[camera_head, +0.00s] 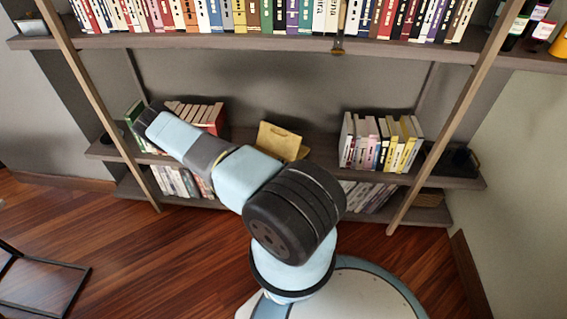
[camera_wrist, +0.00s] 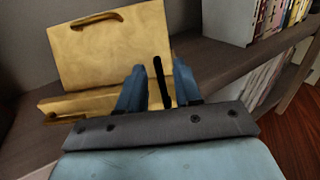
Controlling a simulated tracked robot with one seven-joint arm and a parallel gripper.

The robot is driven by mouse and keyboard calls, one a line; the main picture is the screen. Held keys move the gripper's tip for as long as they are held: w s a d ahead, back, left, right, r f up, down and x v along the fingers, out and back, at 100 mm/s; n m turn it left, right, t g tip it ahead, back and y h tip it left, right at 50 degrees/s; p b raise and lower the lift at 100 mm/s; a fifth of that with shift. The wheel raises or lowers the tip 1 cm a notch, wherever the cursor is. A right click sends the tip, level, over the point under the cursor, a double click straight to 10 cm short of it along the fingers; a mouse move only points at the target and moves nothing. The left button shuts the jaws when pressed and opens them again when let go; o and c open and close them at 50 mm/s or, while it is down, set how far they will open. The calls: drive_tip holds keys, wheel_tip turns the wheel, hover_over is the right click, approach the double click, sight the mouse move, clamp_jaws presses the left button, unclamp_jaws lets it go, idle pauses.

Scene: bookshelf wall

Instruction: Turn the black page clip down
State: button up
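A yellowish wooden book stand (camera_wrist: 110,52) sits on the shelf, its back panel leaning upright and a ledge along its front. It also shows in the head view (camera_head: 283,141), partly behind my arm. The black page clip (camera_wrist: 158,76) is a thin dark bar that points up in front of the stand's right part. My gripper (camera_wrist: 159,68) is open, with one blue finger on each side of the clip and a gap visible to both. The clip's lower end is hidden near the gripper's base. The head view does not show the fingers clearly.
A row of books (camera_head: 380,143) stands to the right of the stand, and more books (camera_head: 196,115) stand to the left. The upper shelf (camera_head: 240,41) with a long book row runs above. Bare shelf (camera_wrist: 210,62) lies between the stand and the right-hand books.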

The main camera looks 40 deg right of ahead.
drive_tip(key=shift+x, duration=1.7)
drive_tip(key=shift+c, duration=0.2)
clamp_jaws()
